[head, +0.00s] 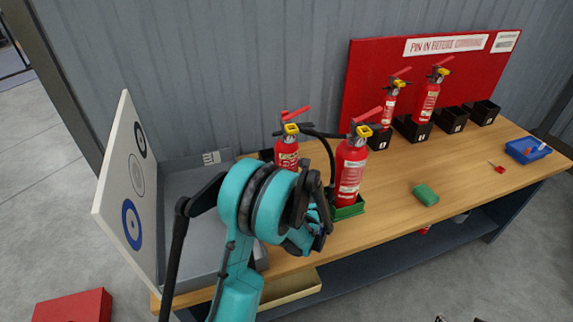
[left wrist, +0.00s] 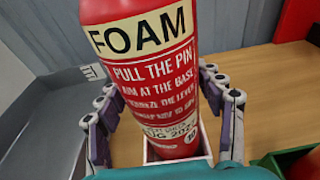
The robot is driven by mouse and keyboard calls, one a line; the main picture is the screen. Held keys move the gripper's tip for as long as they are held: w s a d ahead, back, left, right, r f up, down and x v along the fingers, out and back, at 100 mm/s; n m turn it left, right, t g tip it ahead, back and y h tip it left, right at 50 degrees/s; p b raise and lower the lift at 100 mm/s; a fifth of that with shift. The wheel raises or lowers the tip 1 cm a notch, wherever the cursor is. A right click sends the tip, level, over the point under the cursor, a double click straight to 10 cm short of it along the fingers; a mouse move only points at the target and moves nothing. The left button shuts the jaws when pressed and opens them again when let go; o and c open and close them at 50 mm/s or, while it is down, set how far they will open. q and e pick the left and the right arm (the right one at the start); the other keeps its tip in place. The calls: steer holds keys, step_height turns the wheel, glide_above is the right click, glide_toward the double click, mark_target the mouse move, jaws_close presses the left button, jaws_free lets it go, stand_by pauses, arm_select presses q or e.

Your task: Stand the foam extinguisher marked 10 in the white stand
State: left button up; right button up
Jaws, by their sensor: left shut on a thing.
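The foam extinguisher marked 10 (head: 286,152) is red with a cream FOAM label and stands close to upright; it fills the left wrist view (left wrist: 145,75). My left gripper (left wrist: 162,115) is shut on its body, one finger on each side. The white stand (left wrist: 208,148) shows around the extinguisher's foot in the left wrist view. The foot looks within its rim, but I cannot tell if it rests on the bottom. In the head view my left arm hides the stand. Small dark parts at the bottom edge of the head view may be my right gripper.
Another red extinguisher (head: 350,172) stands in a green stand (head: 347,212) just to the right. Two more stand by the red board (head: 365,70) among black holders (head: 452,120). A green block (head: 425,194) and a blue tray (head: 528,151) lie on the wooden bench (head: 385,225).

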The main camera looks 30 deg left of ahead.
arm_select(q)
steer(key=shift+f, duration=0.75)
stand_by(0.5)
steer(key=o, duration=1.9)
steer(key=shift+r, duration=0.1)
steer(key=shift+s+d, duration=0.1)
steer(key=v, duration=1.1)
steer(key=shift+s+d+r, duration=0.1)
steer(key=shift+s+d, duration=0.15)
steer(key=shift+s, duration=0.05)
